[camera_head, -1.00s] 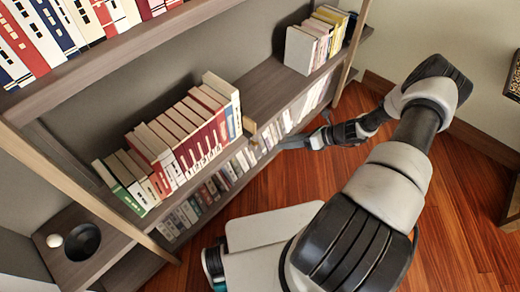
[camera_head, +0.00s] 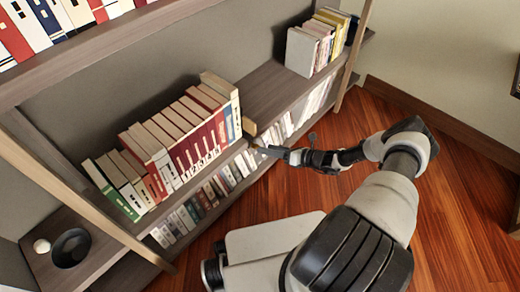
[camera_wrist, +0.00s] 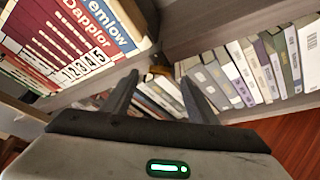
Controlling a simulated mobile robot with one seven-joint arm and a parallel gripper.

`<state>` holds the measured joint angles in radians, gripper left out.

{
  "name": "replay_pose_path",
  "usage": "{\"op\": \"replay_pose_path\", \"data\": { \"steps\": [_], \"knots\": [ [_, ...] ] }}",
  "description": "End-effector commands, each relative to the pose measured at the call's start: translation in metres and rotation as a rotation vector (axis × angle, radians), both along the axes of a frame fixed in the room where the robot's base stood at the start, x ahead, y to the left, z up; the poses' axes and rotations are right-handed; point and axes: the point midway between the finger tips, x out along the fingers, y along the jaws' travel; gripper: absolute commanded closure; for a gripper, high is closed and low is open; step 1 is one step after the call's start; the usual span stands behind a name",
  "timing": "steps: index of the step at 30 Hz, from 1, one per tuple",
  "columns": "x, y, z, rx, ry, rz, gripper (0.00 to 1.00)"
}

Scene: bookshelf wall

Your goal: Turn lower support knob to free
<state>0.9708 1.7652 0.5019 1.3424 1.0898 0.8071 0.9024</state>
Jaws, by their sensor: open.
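My gripper (camera_head: 264,150) reaches to the shelf front at the right end of the row of upright books. In the wrist view my gripper (camera_wrist: 160,84) has its two dark fingers spread apart with nothing held between them. A small tan block (camera_head: 249,127) stands at the end of the row, just above the fingertips. In the wrist view a small brownish piece (camera_wrist: 160,72) shows just beyond and between the fingertips. It may be the support or its knob, but its shape and turn position are too small and dark to tell. No knob is clearly seen in the head view.
Red numbered books (camera_head: 200,147) stand left of the fingers on the middle shelf. More books (camera_wrist: 243,72) fill the lower shelf. The shelf board (camera_head: 268,92) is bare to the right, up to another book group (camera_head: 313,45). A black bowl (camera_head: 71,248) sits lower left.

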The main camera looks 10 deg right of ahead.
Motion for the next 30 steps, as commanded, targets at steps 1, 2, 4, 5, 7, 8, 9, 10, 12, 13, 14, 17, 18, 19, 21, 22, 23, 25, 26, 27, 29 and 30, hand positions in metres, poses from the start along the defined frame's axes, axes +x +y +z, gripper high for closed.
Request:
{"op": "replay_pose_path", "data": {
  "steps": [1, 2, 4, 5, 7, 8, 9, 10, 12, 13, 14, 17, 18, 19, 21, 22, 23, 25, 26, 27, 29, 30],
  "knots": [
    [0.006, 0.009, -0.006, 0.001, -0.001, 0.003, 0.47],
    [0.010, 0.012, -0.007, 0.000, 0.000, 0.002, 0.47],
    [0.017, 0.020, -0.010, 0.000, 0.000, 0.002, 0.47],
    [0.019, 0.023, -0.012, 0.000, 0.000, 0.002, 0.47],
    [0.024, 0.028, -0.013, 0.000, 0.000, 0.001, 0.47],
    [0.026, 0.030, -0.014, 0.001, 0.000, 0.001, 0.47],
    [0.028, 0.032, -0.015, 0.000, 0.000, 0.000, 0.47],
    [0.029, 0.033, -0.015, 0.000, 0.000, 0.000, 0.47],
    [0.031, 0.034, -0.015, -0.001, 0.000, -0.001, 0.47],
    [0.031, 0.035, -0.015, -0.001, 0.000, -0.001, 0.47],
    [0.031, 0.035, -0.015, -0.001, 0.000, -0.001, 0.47],
    [0.031, 0.035, -0.015, -0.001, 0.000, -0.001, 0.47],
    [0.031, 0.035, -0.015, -0.001, 0.000, -0.001, 0.47],
    [0.031, 0.035, -0.015, -0.001, 0.000, -0.001, 0.47],
    [0.031, 0.035, -0.015, 0.000, 0.001, 0.001, 0.52],
    [0.031, 0.035, -0.015, 0.000, 0.001, 0.001, 0.57],
    [0.031, 0.035, -0.015, 0.000, 0.001, 0.001, 0.62],
    [0.031, 0.035, -0.015, 0.000, 0.001, 0.001, 0.74],
    [0.031, 0.035, -0.015, 0.000, 0.001, 0.001, 0.79],
    [0.031, 0.035, -0.015, 0.000, 0.001, 0.001, 0.86],
    [0.031, 0.035, -0.015, 0.000, 0.001, 0.001, 0.88],
    [0.031, 0.035, -0.015, -0.002, 0.000, 0.000, 0.88]
  ]
}}
